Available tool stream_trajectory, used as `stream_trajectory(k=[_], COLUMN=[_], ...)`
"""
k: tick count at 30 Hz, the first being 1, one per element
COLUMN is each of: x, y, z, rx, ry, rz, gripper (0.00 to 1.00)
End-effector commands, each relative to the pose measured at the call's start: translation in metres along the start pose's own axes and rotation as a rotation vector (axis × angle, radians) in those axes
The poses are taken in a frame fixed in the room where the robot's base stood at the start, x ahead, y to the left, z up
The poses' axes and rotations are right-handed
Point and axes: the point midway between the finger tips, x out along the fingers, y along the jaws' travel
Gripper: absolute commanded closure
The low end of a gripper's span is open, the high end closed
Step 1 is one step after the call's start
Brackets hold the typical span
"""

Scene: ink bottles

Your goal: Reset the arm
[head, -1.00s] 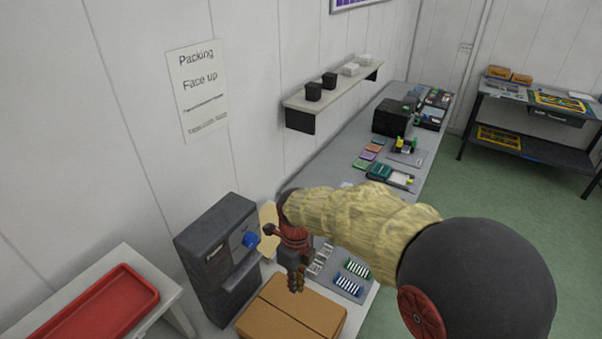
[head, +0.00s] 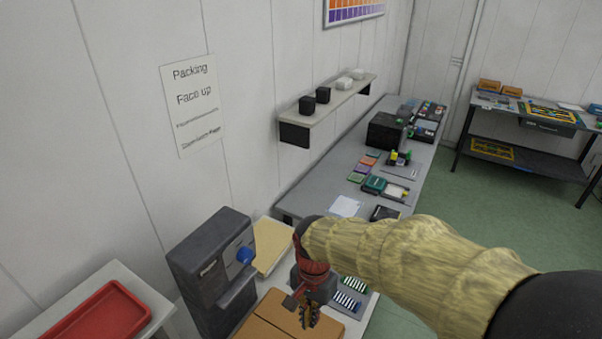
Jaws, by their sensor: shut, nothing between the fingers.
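My arm (head: 420,255), in a yellowish sleeve, reaches in from the lower right of the head view. My gripper (head: 309,318) points down at the end of its red wrist, over the brown cardboard box (head: 268,325). The gripper's fingers look small and dark, and they are shut with nothing held. Whether the fingertips touch the box cannot be told from this view.
A dark machine with a blue knob (head: 245,255) stands left of my gripper. A red tray (head: 95,320) lies on a side table at the lower left. Racks of striped items (head: 350,292) sit right of my gripper. A wall shelf (head: 330,110) holds small boxes. Green floor (head: 480,215) is clear.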

Motion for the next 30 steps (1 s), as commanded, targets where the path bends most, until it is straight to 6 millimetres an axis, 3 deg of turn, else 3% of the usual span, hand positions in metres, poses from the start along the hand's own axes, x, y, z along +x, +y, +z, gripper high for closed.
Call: stream_trajectory(k=[9,15,22,30], x=[-0.029,-0.038,-0.043,-0.054], y=[0.073,0.132,0.183,0.202], z=[0.002,0.009,0.015,0.009], rx=[-0.519,-0.722,-0.645,-0.565], ry=[0.122,0.27,0.439,0.536], rz=[-0.07,-0.095,-0.127,-0.144], gripper=[1.0,1.0,1.0,1.0])
